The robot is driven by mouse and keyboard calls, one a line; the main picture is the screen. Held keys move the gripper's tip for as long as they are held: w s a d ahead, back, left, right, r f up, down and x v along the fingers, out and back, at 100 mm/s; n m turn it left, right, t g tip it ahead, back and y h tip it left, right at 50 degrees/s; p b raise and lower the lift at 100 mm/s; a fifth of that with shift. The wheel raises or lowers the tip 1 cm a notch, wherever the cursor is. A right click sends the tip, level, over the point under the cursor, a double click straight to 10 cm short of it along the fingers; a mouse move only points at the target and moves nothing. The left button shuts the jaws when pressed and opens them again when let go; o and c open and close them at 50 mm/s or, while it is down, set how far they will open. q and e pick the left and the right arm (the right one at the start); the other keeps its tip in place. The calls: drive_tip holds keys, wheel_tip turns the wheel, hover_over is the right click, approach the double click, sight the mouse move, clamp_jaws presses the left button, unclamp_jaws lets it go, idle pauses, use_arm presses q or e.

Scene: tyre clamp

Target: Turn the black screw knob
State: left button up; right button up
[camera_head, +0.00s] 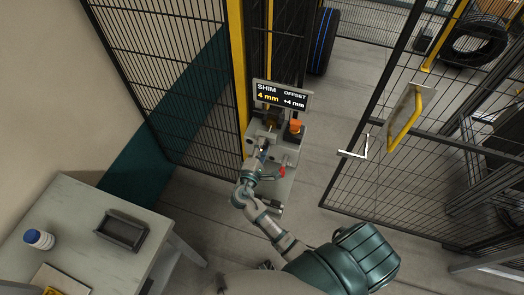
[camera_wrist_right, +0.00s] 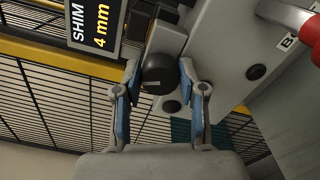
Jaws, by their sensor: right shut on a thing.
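The black screw knob (camera_wrist_right: 159,74) shows in the right wrist view, on the side of a grey clamp machine (camera_wrist_right: 225,45). My right gripper (camera_wrist_right: 159,85) has one finger on each side of the knob, shut on it. In the head view my right arm reaches in from below to the machine (camera_head: 291,150), and its gripper (camera_head: 257,150) is at the machine's left side. The knob is hidden or too small to make out there. My left gripper is not in view.
A red-tipped lever (camera_head: 282,171) and an orange button (camera_head: 295,126) are on the machine. Black mesh fencing (camera_head: 165,75) stands to the left, and a mesh gate (camera_head: 400,170) to the right. A grey table (camera_head: 75,215) with a dark tray (camera_head: 123,229) is at lower left.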

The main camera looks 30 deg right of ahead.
drive_tip(key=m+b, duration=0.4)
drive_tip(key=shift+f, duration=0.4)
use_arm(q)
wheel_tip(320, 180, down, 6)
drive_tip(key=b, duration=0.1)
use_arm(e)
drive_tip(key=shift+m, duration=0.6)
drive_tip(key=shift+f+m+b, duration=0.1)
drive_tip(key=shift+m+b, duration=0.7)
drive_tip(key=shift+b, duration=0.05)
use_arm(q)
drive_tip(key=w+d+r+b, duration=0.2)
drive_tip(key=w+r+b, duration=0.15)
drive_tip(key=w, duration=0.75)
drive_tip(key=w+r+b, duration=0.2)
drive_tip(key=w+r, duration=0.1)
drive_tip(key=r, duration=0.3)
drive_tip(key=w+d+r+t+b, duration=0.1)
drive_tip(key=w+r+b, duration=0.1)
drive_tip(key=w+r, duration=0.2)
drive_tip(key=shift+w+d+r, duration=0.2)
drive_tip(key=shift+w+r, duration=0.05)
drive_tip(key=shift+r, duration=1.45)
use_arm(e)
drive_tip(key=shift+m, duration=3.9)
